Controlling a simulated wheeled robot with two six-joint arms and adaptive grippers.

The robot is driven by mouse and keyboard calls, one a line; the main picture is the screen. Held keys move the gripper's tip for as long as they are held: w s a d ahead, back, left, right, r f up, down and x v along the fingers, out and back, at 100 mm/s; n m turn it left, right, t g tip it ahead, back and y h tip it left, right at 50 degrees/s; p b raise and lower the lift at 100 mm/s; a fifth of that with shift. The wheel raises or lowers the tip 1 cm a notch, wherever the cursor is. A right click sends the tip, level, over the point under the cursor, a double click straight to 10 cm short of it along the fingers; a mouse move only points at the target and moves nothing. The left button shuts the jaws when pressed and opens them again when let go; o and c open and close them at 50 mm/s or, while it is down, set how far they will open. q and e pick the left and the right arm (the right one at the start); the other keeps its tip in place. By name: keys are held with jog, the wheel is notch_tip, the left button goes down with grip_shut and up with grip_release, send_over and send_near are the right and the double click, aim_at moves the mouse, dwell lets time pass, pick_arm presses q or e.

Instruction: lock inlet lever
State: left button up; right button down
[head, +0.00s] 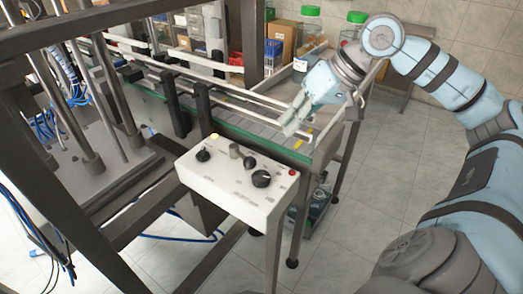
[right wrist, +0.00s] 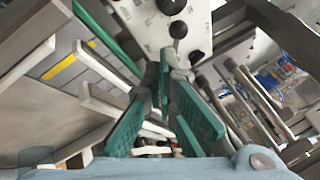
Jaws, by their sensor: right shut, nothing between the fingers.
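My right gripper (head: 291,128) reaches in from the right in the head view, over the near right end of the conveyor (head: 240,127). Its green-padded fingers also show in the right wrist view (right wrist: 166,72); they are shut and empty. A white guide rail (head: 225,88) runs along the conveyor and ends close to the gripper. I cannot pick out the inlet lever for certain; the fingers may hide part of it. Pale bar pieces (right wrist: 100,100) lie beside and behind the fingers in the wrist view. My left gripper is not in view.
A white control box (head: 228,190) with black knobs stands in front of the conveyor, and also shows in the right wrist view (right wrist: 150,22). A dark machine frame (head: 62,200) fills the left. Jars with green lids (head: 310,20) stand behind. The floor at front right is clear beside my arm.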

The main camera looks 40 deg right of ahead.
aim_at(242, 157)
jog(key=p+x, duration=0.3)
jog(key=x, duration=0.6)
jog(key=shift+f, duration=0.15)
jog(key=shift+a+f, duration=0.15)
jog(key=shift+f, duration=0.1)
jog(key=shift+w, duration=0.1)
